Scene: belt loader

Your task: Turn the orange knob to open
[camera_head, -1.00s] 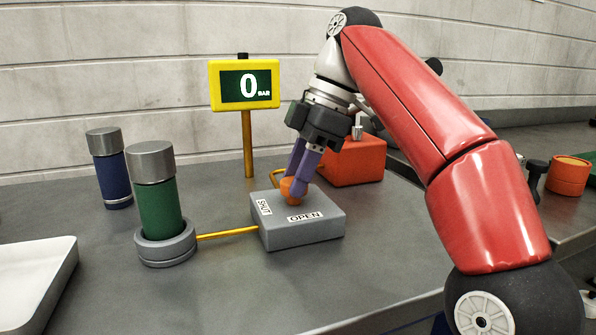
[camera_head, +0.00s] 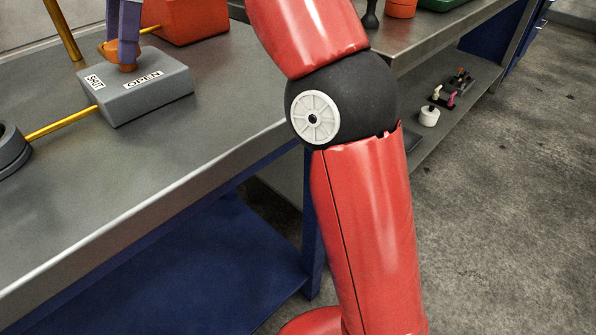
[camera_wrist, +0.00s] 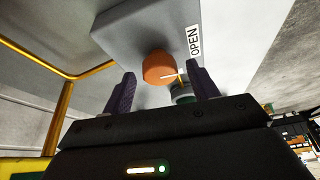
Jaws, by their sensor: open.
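The orange knob (camera_head: 108,49) sits on top of the grey valve box (camera_head: 150,98), which carries SHUT and OPEN labels. In the wrist view the knob (camera_wrist: 157,67) shows between my gripper's two purple fingers, one on each side. My gripper (camera_wrist: 161,74) is open, with gaps visible beside the knob. In the head view my gripper (camera_head: 124,48) is cut by the top edge and partly covers the knob.
A yellow pipe (camera_head: 62,122) runs from the box to a grey round holder (camera_head: 10,148) at the left edge. An orange block (camera_head: 188,18) stands behind the box. The bench top (camera_head: 215,130) in front is bare. The pressure display is out of the head view.

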